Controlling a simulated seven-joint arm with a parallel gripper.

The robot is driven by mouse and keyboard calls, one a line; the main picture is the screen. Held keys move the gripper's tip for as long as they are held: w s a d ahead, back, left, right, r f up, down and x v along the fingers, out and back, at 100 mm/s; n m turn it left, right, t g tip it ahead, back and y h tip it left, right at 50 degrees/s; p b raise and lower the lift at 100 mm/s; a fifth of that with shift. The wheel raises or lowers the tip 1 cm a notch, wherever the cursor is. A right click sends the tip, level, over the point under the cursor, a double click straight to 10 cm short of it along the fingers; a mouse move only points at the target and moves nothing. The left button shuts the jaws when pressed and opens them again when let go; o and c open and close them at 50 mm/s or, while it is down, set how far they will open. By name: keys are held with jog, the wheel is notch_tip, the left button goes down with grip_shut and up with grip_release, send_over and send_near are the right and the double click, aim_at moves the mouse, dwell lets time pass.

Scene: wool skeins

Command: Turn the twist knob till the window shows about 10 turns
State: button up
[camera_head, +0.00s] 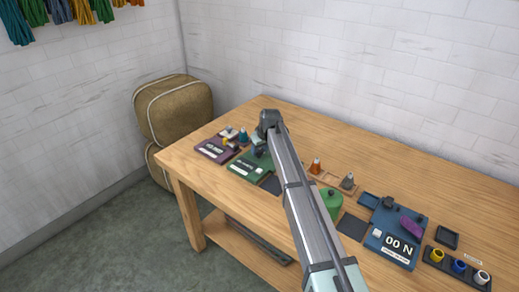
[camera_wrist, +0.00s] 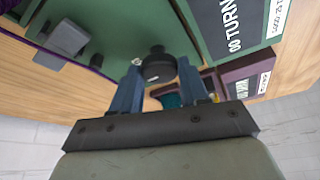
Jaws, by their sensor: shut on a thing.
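The twist knob (camera_wrist: 158,64) is a dark round knob on a green panel (camera_wrist: 110,25) in the wrist view. My gripper (camera_wrist: 157,80) has its two blue fingers on either side of the knob and is shut on it. In the head view the green panel (camera_head: 241,166) lies near the table's left end, and my arm hides the knob there.
A purple panel (camera_head: 213,150) lies just left of the green one. Dark pads lie between. The table's back strip is clear.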

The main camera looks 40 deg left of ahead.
jog(key=shift+s+m, duration=0.1)
jog(key=shift+m, duration=0.3)
jog(key=m+t, duration=0.1)
jog(key=m, duration=0.2)
jog(key=shift+m+t+h, duration=0.3)
jog(key=shift+m+h, duration=0.1)
jog(key=m+h, duration=0.1)
jog(key=m, duration=0.1)
jog(key=m+t, duration=0.1)
jog(key=m, duration=0.2)
jog(key=shift+s+a+h, duration=0.1)
jog(key=shift+a+h, duration=0.05)
jog(key=shift+h, duration=0.25)
jog(key=shift+m, duration=0.3)
jog(key=o, duration=1)
jog(key=v, duration=1.4)
jog(key=shift+f, duration=0.1)
